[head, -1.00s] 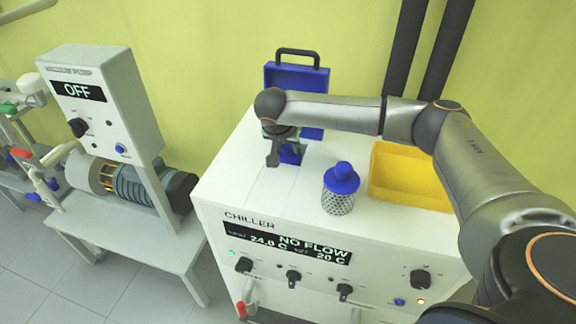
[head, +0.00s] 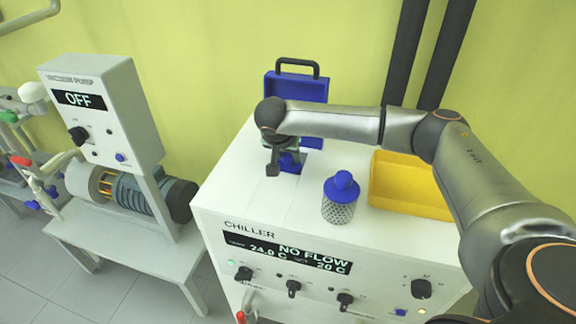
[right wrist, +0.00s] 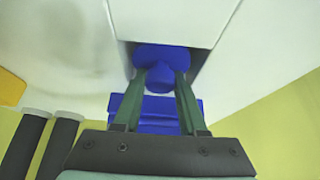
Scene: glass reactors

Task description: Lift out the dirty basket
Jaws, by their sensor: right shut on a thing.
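My right gripper (head: 280,167) points down over the opening in the chiller's white top. In the right wrist view its two fingers are shut on the blue knob (right wrist: 161,76) of a basket in that opening. The basket's blue top (right wrist: 163,55) shows there; its body is hidden, and I cannot tell how high it stands. The blue lid (head: 311,92) with a black handle stands open behind the opening. A second basket, a mesh cylinder with a blue knobbed top (head: 341,195), stands upright on the chiller, to the right of the gripper. My left gripper is out of view.
A yellow tray (head: 413,203) lies on the chiller (head: 240,195) at the right, partly behind my arm. The chiller's panel reads NO FLOW. A vacuum pump (head: 98,115) reading OFF stands on a table at the left. Dark pipes (head: 408,55) run along the wall.

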